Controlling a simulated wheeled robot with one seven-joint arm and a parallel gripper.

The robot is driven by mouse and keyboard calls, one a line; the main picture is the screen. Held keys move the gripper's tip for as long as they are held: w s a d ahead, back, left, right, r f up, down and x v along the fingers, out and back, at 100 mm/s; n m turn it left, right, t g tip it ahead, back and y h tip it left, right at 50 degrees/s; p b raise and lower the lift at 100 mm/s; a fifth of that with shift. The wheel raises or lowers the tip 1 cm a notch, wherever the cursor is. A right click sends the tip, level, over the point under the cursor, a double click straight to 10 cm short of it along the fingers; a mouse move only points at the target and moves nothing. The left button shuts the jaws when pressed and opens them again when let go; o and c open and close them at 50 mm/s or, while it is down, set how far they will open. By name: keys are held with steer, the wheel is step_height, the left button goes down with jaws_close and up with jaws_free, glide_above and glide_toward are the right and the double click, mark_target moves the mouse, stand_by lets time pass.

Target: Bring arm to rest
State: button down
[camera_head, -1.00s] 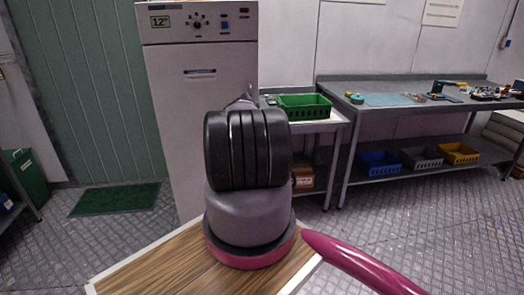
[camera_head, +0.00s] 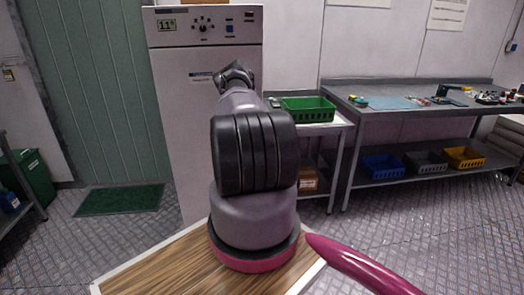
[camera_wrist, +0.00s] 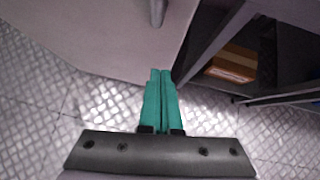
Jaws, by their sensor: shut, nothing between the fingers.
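My gripper (camera_wrist: 160,74) shows in the wrist view with its two teal fingers together and nothing between them. It hangs over the metal plate floor, near the base of the pale cabinet. In the head view my arm rises from its base and reaches forward toward the cabinet. The fingers are hidden there behind the arm.
A tall pale cabinet (camera_head: 190,130) stands ahead. Right of it is a small table with a green crate (camera_head: 308,109). A long workbench (camera_head: 440,104) carries tools, with a blue bin (camera_head: 382,166) and a yellow bin (camera_head: 463,157) below. A cardboard box (camera_wrist: 232,63) sits on a low shelf.

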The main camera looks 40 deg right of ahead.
steer(key=shift+s+a+r, duration=0.1)
steer(key=shift+s+r, duration=0.1)
